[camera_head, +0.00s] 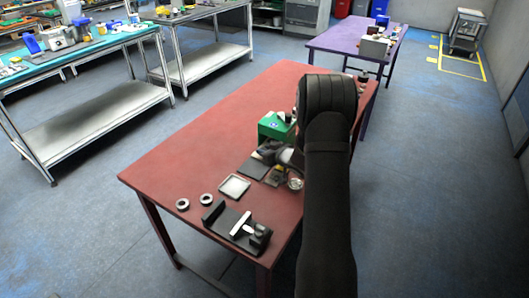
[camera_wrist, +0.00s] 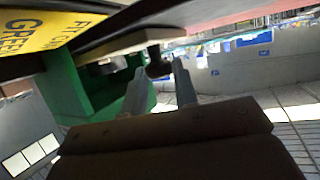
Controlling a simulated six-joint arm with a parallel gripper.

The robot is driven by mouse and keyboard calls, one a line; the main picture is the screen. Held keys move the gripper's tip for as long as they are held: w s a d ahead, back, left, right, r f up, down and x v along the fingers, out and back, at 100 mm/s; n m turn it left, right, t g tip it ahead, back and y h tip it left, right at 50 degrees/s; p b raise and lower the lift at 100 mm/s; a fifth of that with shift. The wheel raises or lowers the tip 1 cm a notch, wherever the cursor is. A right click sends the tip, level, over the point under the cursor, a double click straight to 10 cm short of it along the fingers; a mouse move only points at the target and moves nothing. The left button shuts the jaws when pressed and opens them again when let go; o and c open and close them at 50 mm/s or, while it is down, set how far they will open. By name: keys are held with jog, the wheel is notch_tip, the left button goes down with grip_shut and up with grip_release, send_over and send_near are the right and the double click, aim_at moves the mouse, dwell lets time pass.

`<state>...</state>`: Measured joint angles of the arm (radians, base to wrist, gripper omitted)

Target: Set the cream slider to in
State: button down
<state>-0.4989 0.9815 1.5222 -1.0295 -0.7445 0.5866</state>
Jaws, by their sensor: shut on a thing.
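In the wrist view a cream bar (camera_wrist: 120,46), apparently the slider, sits under a dark panel with a yellow label (camera_wrist: 55,28). A dark round knob (camera_wrist: 157,68) is at the bar's right end. My gripper (camera_wrist: 158,70) has its two fingers on either side of the knob and is shut on it. A green housing (camera_wrist: 85,95) is beside the left finger. In the head view my gripper (camera_head: 272,152) is low over the red table, just in front of the green device (camera_head: 276,127). My arm hides part of that area, and the slider's exact position cannot be told.
On the red table (camera_head: 165,170) are a dark flat plate (camera_head: 253,170), a pale square tray (camera_head: 234,187), two rings (camera_head: 182,204), a small round dish (camera_head: 295,184) and a black fixture with a cream block (camera_head: 238,229). The table's left part is clear.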

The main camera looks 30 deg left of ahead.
jog(key=shift+w, duration=1.35)
jog(key=c, duration=1.1)
grip_release()
jog(key=shift+w, duration=0.1)
jog(key=shift+c, duration=0.2)
